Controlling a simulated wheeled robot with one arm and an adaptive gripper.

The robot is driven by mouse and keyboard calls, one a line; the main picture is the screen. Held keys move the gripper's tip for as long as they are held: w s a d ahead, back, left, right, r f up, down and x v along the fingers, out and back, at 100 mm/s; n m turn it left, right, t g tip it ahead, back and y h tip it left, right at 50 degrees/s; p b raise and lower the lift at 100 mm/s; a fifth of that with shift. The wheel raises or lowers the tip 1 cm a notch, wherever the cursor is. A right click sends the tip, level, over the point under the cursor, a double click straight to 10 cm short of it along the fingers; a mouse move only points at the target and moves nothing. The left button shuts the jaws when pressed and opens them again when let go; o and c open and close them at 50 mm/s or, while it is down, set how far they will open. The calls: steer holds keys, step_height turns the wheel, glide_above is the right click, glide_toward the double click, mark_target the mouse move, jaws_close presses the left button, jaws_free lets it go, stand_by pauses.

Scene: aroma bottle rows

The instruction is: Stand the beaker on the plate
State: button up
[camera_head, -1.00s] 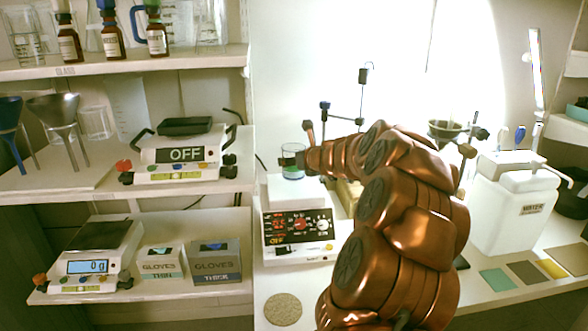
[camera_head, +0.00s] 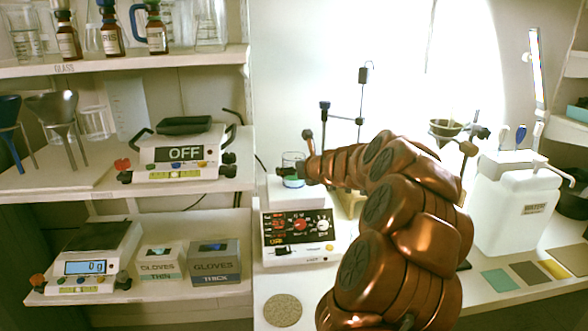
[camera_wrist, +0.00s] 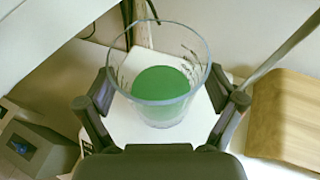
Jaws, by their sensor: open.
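The beaker (camera_head: 292,168) is clear glass with green liquid in it. It appears upright and standing on the white top plate (camera_head: 284,199) of the hotplate device. The wrist view shows the beaker (camera_wrist: 160,85) from above, with the white plate (camera_wrist: 196,133) beneath it. My gripper (camera_wrist: 163,88) is open, with one finger on each side of the beaker. In the head view my gripper (camera_head: 307,171) is at the beaker's right side, its fingers too small to make out clearly.
The hotplate's control panel (camera_head: 297,227) faces front. A clamp stand (camera_head: 361,110) rises behind, and a wooden block (camera_wrist: 285,115) lies right of the plate. A white canister (camera_head: 515,205) stands farther right. Shelves with scales (camera_head: 180,150) are on the left. A round speckled disc (camera_head: 283,310) lies in front.

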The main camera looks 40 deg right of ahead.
steer(key=shift+r, duration=0.1)
steer(key=shift+s+r, duration=0.15)
steer(key=shift+s, duration=0.05)
steer(key=p+v, duration=0.1)
steer(key=v, duration=1)
steer(key=shift+s+a+p, duration=0.15)
steer(key=shift+s+p, duration=0.1)
steer(key=shift+p, duration=0.1)
stand_by(0.5)
